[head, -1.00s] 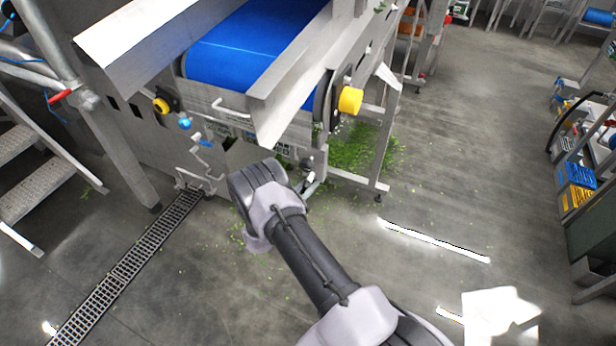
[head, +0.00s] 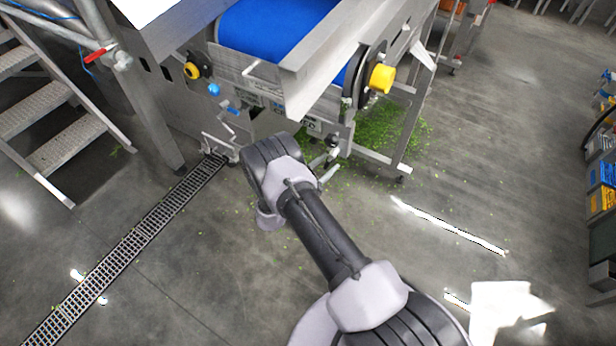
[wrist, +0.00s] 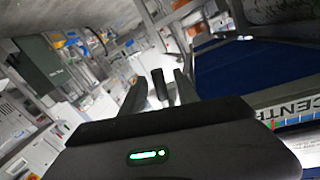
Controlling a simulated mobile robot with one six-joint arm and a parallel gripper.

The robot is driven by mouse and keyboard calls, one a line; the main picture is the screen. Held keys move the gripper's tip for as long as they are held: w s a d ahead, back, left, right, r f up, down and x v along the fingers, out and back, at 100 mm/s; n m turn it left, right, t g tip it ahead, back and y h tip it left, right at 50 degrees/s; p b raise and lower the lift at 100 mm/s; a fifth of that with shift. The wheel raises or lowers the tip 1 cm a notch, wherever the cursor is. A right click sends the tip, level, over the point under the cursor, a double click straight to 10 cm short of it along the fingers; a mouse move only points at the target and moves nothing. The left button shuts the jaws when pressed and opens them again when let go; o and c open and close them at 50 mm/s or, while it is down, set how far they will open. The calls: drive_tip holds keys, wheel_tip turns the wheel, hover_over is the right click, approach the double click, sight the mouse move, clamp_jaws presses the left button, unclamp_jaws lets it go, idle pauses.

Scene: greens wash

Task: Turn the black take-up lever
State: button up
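A black, rounded upright grip (wrist: 159,84), which looks like the take-up lever's handle, stands between the two fingers of my gripper (wrist: 157,76) in the wrist view. The fingers are apart, with a gap on each side of the grip. I cannot tell how deep it sits between them. In the head view, a small dark knob (head: 332,140) shows on the lower front of the conveyor, just right of my wrist; I cannot tell if it is the same part.
A floor drain (head: 125,250) and metal steps (head: 45,115) are left. Open floor lies right.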

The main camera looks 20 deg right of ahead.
drive_tip(key=p+v, duration=0.3)
drive_tip(key=v, duration=1)
drive_tip(key=shift+s+a, duration=0.25)
drive_tip(key=shift+a, duration=0.1)
